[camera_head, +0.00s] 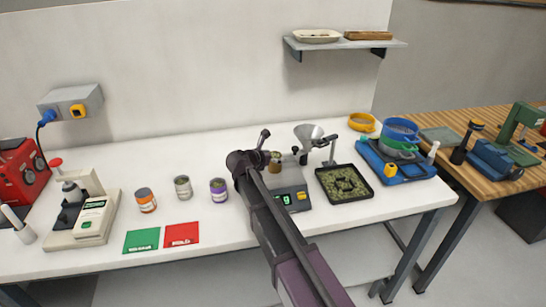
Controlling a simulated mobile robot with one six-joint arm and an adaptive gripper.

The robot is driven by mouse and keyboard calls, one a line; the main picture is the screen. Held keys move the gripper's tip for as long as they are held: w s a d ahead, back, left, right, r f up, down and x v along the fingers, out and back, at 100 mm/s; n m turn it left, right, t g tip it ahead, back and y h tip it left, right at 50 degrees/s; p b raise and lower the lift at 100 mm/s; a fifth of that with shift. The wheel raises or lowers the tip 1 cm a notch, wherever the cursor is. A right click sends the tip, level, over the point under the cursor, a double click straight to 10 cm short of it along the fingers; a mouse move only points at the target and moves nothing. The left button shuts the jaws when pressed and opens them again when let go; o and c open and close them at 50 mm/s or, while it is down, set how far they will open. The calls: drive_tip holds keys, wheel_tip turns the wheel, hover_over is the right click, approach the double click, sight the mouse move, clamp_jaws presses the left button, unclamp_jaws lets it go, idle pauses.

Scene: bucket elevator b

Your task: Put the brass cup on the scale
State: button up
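A small brass-coloured cup (275,166) shows in the head view just right of the end of my arm, with something greenish at its top. It appears over or on the back of the dark scale (292,189); I cannot tell whether it touches the plate. The scale has a lit green display, too small to read surely. My gripper (264,141) is at the cup's upper left, partly hidden by my own arm. Its fingers are too small and covered to show whether they are open or shut on the cup.
A funnel (308,133) on a stand is behind the scale. A black tray of green pellets (343,199) is to its right. Several cans, including a purple one (218,190), and green and red cards (181,234) lie left. Blue sieves (400,129) stand far right. A shelf (345,44) hangs above.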

drive_tip(key=shift+r, duration=0.1)
idle(0.4)
drive_tip(key=shift+s+r, duration=0.1)
drive_tip(key=shift+r, duration=0.05)
drive_tip(key=p+v, duration=0.4)
drive_tip(key=v, duration=0.7)
drive_tip(key=shift+s+a+r+p, duration=0.2)
drive_tip(key=shift+s+a+p, duration=0.05)
drive_tip(key=shift+p, duration=0.15)
drive_tip(key=shift+d, duration=0.15)
